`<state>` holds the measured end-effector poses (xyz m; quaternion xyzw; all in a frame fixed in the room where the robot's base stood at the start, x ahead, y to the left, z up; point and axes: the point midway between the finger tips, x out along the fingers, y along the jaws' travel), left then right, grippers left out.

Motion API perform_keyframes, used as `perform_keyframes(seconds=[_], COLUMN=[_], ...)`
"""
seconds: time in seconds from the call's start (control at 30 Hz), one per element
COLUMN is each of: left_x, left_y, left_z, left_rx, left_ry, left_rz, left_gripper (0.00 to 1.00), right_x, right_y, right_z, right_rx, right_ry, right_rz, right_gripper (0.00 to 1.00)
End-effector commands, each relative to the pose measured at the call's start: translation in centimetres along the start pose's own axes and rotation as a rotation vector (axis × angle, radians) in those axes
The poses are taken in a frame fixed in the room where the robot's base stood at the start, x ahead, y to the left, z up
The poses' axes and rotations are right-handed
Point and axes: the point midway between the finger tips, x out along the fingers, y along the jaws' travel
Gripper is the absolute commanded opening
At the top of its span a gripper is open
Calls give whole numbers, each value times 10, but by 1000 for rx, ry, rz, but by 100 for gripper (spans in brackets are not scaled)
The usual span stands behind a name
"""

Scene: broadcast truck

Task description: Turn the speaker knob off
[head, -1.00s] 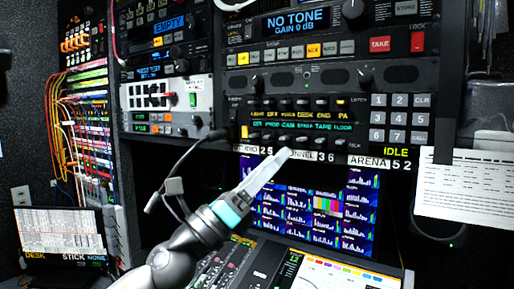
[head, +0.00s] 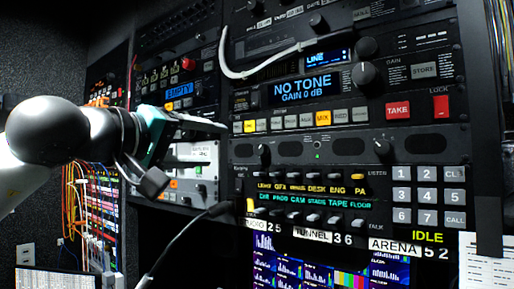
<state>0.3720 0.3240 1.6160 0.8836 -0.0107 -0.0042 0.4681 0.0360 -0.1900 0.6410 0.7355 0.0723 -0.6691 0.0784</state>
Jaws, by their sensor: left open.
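The intercom panel (head: 317,187) faces me at centre right, with rows of lit buttons and a keypad. Above its buttons are dark speaker grilles (head: 336,147). My right gripper is not in view.
Above is an audio unit with a NO TONE display (head: 303,87) and a large knob (head: 365,75). A white cable (head: 255,73) hangs across the rack. A level-meter screen (head: 330,275) sits below.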

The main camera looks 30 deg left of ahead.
Motion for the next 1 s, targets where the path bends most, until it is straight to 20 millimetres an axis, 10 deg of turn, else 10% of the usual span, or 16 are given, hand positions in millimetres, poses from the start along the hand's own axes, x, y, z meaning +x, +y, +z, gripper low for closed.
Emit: perform_keyframes(seconds=[1.0], left_x=[143], left_y=[1], left_z=[3], left_rx=[-7], left_ry=[-9], left_rz=[1], left_gripper=[66], right_x=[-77], right_y=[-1], right_z=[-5], right_rx=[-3], right_ry=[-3], right_rz=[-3], right_gripper=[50])
